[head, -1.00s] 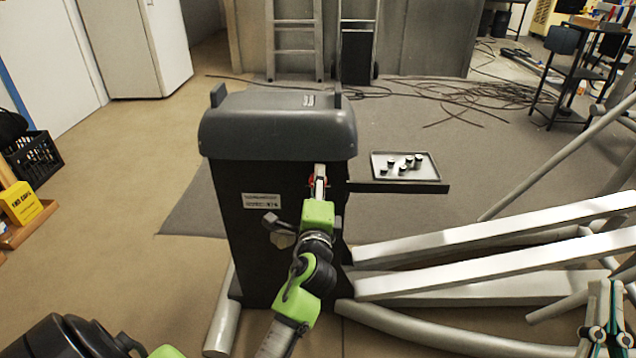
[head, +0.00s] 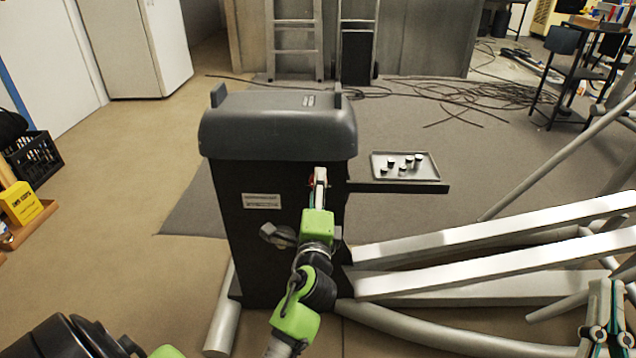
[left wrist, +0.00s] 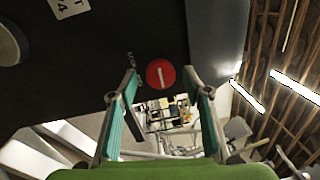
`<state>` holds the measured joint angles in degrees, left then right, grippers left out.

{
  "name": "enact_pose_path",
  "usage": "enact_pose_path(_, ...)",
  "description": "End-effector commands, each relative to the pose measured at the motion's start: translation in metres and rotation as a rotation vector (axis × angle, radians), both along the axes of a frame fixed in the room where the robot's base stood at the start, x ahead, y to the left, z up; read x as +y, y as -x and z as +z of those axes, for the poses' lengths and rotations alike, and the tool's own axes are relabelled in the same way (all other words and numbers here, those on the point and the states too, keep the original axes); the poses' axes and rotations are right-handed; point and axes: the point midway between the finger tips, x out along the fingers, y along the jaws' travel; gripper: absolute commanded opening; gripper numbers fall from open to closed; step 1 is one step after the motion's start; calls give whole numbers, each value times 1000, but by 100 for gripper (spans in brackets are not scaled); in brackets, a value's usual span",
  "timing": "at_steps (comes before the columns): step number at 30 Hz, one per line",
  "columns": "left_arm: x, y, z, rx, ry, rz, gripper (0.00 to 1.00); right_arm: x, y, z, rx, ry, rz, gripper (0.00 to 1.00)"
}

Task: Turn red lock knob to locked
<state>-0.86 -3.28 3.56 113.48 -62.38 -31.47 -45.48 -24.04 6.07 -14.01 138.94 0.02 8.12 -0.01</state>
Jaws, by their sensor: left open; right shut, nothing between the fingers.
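The red lock knob (left wrist: 160,74) is a round red disc with a pale bar across it, on the dark panel of the machine. In the left wrist view it shows between the fingertips of my left gripper (left wrist: 159,80), which is open. No contact is visible. In the head view my left gripper (head: 319,182) is at the upper right of the machine's front, and only a sliver of red shows beside it. Small lettering beside the knob is too blurred to read. My right gripper (head: 606,332) is shut and empty at the lower right, away from the machine.
The dark machine (head: 235,225) has a rounded grey lid and a grey lever handle (head: 277,235). A side shelf holds a tray (head: 428,176) with several small cylinders. Pale beams (head: 480,238) extend right from the machine. Cables lie on the floor behind. The floor at left is mostly clear.

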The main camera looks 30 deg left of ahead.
Motion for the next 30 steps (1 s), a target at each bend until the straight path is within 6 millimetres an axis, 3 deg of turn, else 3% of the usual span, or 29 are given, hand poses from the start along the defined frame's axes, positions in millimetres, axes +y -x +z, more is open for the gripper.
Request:
enact_pose_path(4,-14,22,-3,2,2,-1,45,0,0,0,1,0,0,0)
enact_pose_path(10,-24,39,-4,2,1,0,45,0,0,-1,1,0,0,0)
enact_pose_path(30,-25,41,-4,0,0,0,45,0,0,0,1,0,0,0)
